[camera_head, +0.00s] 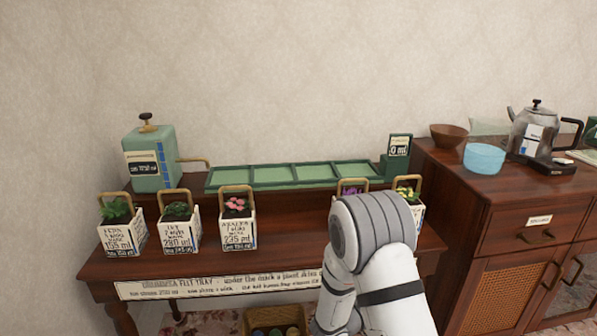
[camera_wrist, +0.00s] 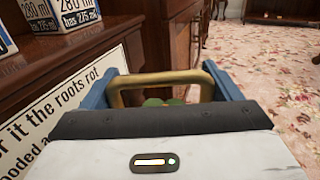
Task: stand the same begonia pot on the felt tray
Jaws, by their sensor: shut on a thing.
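My gripper (camera_wrist: 160,88) shows in the wrist view, its blue fingers shut on a brass-coloured handle (camera_wrist: 160,76). Green leaves show just under the handle; the pot below is hidden by the gripper body, so I cannot read its label. It hangs in front of the table's edge, beside the printed sign. In the head view my arm hides the gripper and the held pot. The green felt tray (camera_head: 212,184) lies at the back of the table, divided into several sections, and the visible sections are empty. A readout box at its right end shows 0 ml.
White handled pots line the table: fern (camera_head: 121,234), ivy (camera_head: 180,231), azalea (camera_head: 238,231), a purple-flowered one (camera_head: 352,187) mostly behind my arm, and a yellow-flowered one (camera_head: 419,213). A green dispenser (camera_head: 150,160) stands left. A cabinet (camera_head: 500,215) adjoins right. A basket (camera_head: 275,318) sits below.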

